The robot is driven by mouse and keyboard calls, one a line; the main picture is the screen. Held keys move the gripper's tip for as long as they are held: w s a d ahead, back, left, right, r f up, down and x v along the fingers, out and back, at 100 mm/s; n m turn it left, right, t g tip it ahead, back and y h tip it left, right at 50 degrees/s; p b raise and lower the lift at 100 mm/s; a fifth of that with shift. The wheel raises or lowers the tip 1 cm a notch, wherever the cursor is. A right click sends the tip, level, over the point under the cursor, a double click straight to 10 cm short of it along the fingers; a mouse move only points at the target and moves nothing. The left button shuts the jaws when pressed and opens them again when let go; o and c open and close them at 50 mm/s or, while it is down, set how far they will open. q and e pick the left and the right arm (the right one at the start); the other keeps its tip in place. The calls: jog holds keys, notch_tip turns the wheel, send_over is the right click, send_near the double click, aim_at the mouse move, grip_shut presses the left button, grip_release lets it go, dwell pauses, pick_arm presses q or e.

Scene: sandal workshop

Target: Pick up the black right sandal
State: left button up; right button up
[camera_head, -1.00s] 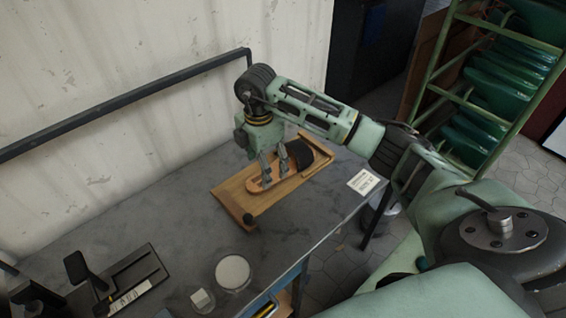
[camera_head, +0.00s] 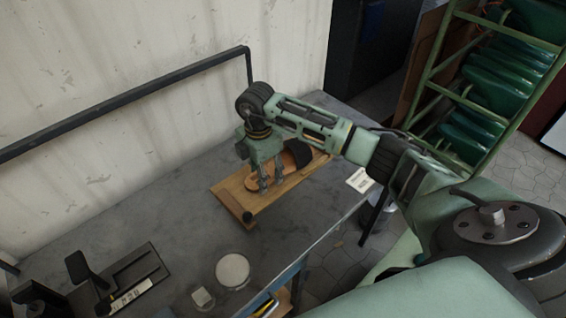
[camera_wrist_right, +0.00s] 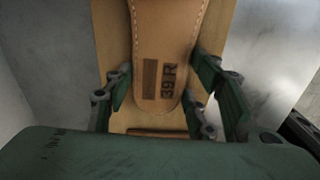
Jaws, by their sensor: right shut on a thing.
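The black right sandal (camera_head: 297,152) has a tan footbed and a dark strap. It is over a wooden board (camera_head: 232,192) on the grey table. My right gripper (camera_head: 268,186) points down at the sandal's heel end and is shut on it. In the right wrist view the heel (camera_wrist_right: 160,85), marked "39 R", lies between the two fingers of my right gripper (camera_wrist_right: 160,98). I cannot tell for sure whether the sandal is clear of the board. My left gripper does not show.
A white card (camera_head: 361,180) lies near the table's right edge. A dark rail (camera_head: 125,103) runs along the wall. The table's middle is clear.

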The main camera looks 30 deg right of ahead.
jog(key=c, duration=0.6)
jog(key=shift+w+r, duration=0.1)
jog(key=shift+r, duration=0.05)
